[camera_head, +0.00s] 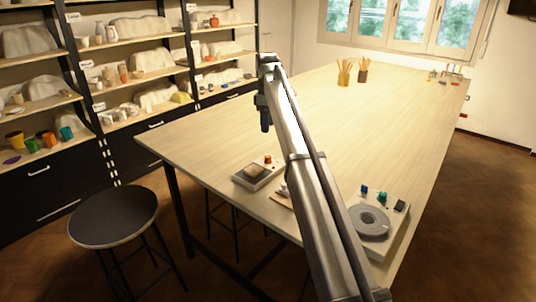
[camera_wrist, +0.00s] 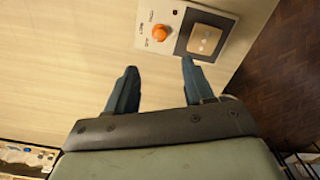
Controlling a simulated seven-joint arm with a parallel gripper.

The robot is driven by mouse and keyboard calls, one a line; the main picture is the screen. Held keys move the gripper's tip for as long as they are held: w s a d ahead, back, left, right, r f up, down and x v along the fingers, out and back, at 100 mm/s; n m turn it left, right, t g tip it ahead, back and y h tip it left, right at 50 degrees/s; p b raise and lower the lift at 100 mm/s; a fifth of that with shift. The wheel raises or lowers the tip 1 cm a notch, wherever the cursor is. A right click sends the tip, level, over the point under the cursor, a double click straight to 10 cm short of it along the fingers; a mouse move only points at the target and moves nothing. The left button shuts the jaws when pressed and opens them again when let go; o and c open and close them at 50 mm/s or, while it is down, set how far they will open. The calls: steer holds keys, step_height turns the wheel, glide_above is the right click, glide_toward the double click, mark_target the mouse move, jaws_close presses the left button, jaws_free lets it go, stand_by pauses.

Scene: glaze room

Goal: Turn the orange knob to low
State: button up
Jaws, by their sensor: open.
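The orange knob (camera_wrist: 160,33) sits on a pale panel beside a dark square with a tan block on it, in the wrist view. Small lettering surrounds the knob, too small to read surely. In the head view the knob (camera_head: 268,159) is at the back right of a small box-like unit (camera_head: 247,181) near the table's left edge. My gripper (camera_wrist: 157,66) is open and empty, its two dark fingers apart, with the knob just beyond the fingertips in the picture. In the head view my gripper (camera_head: 265,122) hangs above the table, apart from the knob.
A unit with a grey round wheel (camera_head: 368,220) and a blue and a green knob stands right of my arm. Cups of tools (camera_head: 344,73) stand far back on the table (camera_head: 400,110). The table's middle is clear. A stool (camera_head: 113,216) stands at left.

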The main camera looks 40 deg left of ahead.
mark_target(268, 156)
step_height(268, 156, down, 13)
steer(key=shift+f, duration=0.15)
stand_by(0.4)
steer(key=shift+c, duration=0.3)
jaws_close()
